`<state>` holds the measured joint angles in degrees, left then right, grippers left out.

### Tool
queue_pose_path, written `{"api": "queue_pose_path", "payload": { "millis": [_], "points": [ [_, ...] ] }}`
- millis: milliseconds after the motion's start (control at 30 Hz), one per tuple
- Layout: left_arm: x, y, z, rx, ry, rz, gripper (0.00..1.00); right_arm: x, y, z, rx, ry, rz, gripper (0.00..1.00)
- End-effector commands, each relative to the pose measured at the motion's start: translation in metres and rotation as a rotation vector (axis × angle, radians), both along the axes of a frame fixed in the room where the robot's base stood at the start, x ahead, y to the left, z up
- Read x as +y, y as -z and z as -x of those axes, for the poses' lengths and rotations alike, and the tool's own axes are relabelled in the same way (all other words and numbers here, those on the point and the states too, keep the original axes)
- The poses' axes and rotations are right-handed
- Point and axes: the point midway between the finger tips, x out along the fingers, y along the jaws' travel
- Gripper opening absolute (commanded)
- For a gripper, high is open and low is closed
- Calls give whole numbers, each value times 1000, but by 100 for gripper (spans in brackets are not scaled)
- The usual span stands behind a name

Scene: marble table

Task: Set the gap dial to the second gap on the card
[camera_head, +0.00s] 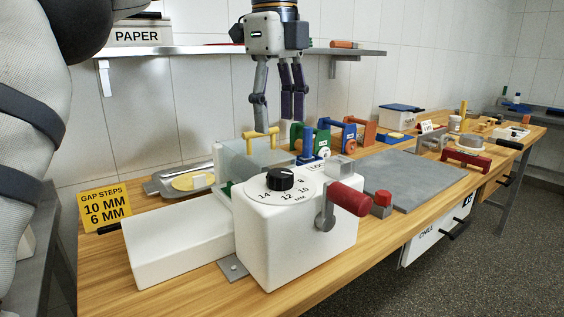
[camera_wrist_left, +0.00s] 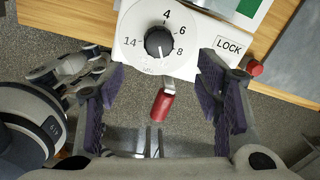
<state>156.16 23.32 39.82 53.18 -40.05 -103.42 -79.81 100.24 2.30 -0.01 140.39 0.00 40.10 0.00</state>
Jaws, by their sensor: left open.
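The yellow card (camera_head: 104,207) at the left reads "GAP STEPS 10 MM 6 MM". The gap dial, a black knob on a white numbered disc (camera_head: 280,179), tops a white machine (camera_head: 298,235). In the left wrist view the dial (camera_wrist_left: 158,42) shows 14, 4, 6 and 8; its white pointer line aims toward the lower numbers, too small to read. Grey linkage at that view's left (camera_wrist_left: 72,68) seems to be my right gripper.
A red-handled lever (camera_head: 347,199) juts from the machine's side. A clear guard (camera_head: 245,160) and a LOCK label (camera_wrist_left: 229,47) are near the dial. A grey slab (camera_head: 400,180) lies to the right. Coloured holders (camera_head: 335,137) stand behind. A shelf (camera_head: 200,50) runs along the wall.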

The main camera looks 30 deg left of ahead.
Motion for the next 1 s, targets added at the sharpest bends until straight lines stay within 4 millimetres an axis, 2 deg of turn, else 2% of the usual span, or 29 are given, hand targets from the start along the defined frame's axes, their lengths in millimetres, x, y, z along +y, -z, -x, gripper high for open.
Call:
{"api": "queue_pose_path", "payload": {
  "millis": [200, 400, 533, 733, 767, 967, 1000],
  "points": [
    [0, 53, 0, -4, 3, 3, 59, 0, -9, -10, -38, 0, 0, 54],
    [0, 89, -4, -4, 0, 1, 59, 0, -12, -14, -51, -1, 0, 54],
    [-1, 97, -5, -5, 0, 1, 59, 0, -12, -14, -52, -1, 0, 54],
    [-1, 98, -5, -4, 0, 1, 59, 0, -12, -14, -51, -1, 0, 54],
    [-1, 98, -5, -4, 0, 0, 56, 0, -12, -14, -51, -1, 0, 54],
    [0, 98, -5, -3, 0, 0, 11, 0, -12, -14, -51, -1, 0, 54],
    [0, 98, -5, -3, -1, 0, 10, 0, -12, -14, -51, -1, 0, 54]
  ]
}}
